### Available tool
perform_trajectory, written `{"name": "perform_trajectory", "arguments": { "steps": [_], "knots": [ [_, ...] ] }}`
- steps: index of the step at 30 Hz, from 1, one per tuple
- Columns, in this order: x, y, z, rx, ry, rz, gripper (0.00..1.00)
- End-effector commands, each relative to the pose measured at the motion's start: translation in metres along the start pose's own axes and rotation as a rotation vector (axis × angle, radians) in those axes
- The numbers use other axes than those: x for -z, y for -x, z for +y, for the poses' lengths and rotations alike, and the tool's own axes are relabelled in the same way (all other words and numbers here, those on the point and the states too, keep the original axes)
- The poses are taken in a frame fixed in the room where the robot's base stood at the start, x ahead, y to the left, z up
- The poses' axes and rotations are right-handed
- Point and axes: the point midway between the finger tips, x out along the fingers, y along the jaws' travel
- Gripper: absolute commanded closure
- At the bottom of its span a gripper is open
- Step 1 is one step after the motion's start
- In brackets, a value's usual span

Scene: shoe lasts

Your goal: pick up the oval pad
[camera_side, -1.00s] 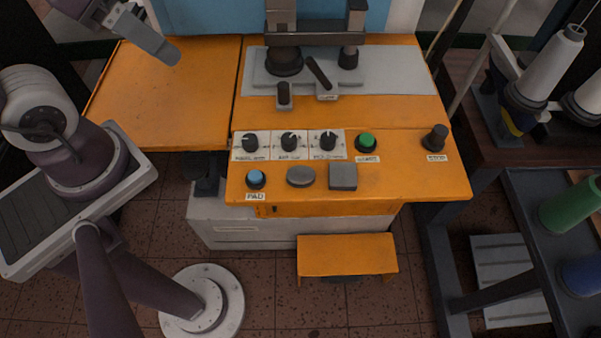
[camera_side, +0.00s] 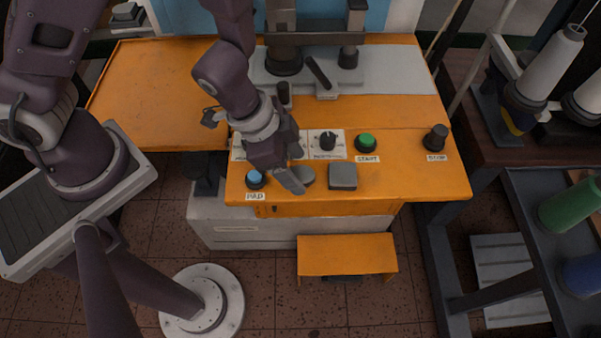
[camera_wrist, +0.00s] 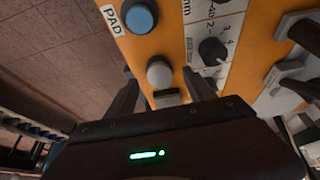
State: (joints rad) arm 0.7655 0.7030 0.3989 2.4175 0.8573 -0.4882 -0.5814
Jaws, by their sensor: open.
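The oval pad (camera_side: 307,178) is a grey, low, rounded piece on the front strip of the orange table, partly hidden by my gripper (camera_side: 293,182) in the side view. In the wrist view the oval pad (camera_wrist: 160,73) shows between the two dark fingers of my gripper (camera_wrist: 160,76). The fingers are open and spread to either side of it. I cannot tell whether they touch it or how high above the table they are.
A grey square pad (camera_side: 343,176) stands right of the oval pad, and a blue button (camera_side: 255,178) left of it, labelled PAD. Black knobs (camera_side: 328,140) and a green START button (camera_side: 366,143) are behind. The table's front edge is close.

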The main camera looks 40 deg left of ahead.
Motion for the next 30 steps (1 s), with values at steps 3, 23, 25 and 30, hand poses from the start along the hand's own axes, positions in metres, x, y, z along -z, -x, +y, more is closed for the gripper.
{"name": "perform_trajectory", "arguments": {
  "steps": [3, 23, 25, 30],
  "knots": [
    [-0.0005, -0.0129, 0.0002, 0.001, -0.001, -0.002, 0.37],
    [0.0004, -0.0134, -0.0002, 0.001, 0.001, 0.001, 1.0],
    [0.0004, -0.0133, -0.0002, 0.001, 0.001, 0.001, 1.0],
    [0.0044, -0.0063, -0.0002, -0.001, 0.004, 0.005, 1.0]
  ]
}}
